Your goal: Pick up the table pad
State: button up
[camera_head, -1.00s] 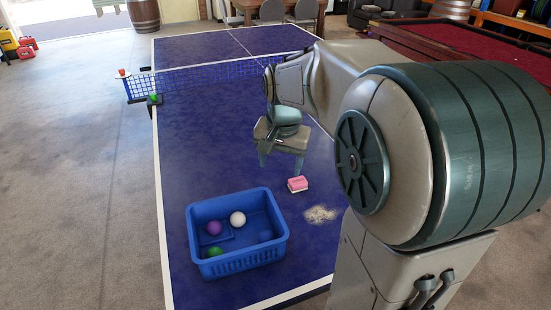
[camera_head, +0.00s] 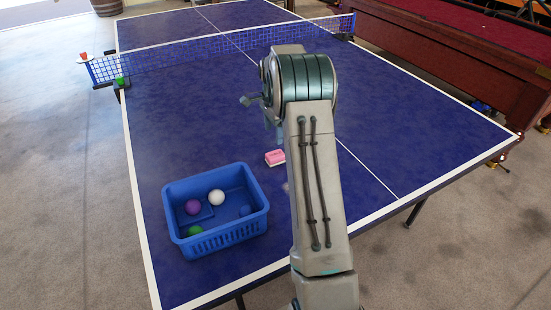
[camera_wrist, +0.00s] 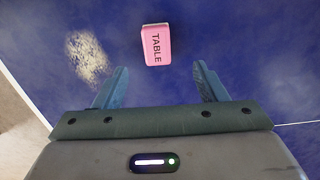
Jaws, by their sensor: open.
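The table pad is a small pink block with a white base (camera_head: 275,157), lying on the blue table tennis table (camera_head: 170,130). In the wrist view the pad (camera_wrist: 156,45) shows the word TABLE and lies beyond the fingertips, about midway between them. My gripper (camera_wrist: 158,75) is open and empty, with its two fingers apart and not touching the pad. In the head view my arm covers most of the gripper, and only small parts of it show left of the arm, above the pad.
A blue basket (camera_head: 225,236) with several balls stands on the table left of the pad. A pale dusty patch (camera_wrist: 87,57) lies beside the pad. The net (camera_head: 230,50) crosses the table farther back. A red-topped table (camera_head: 450,30) stands at the right.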

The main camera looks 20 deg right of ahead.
aim_at(274, 154)
notch_tip(274, 154, down, 6)
jog(key=shift+r, duration=0.1)
jog(key=f, duration=0.3)
jog(key=f+p, duration=0.1)
jog(key=f, duration=0.1)
jog(key=shift+s, duration=0.25)
jog(key=shift+c, duration=0.3)
jog(key=c, duration=1)
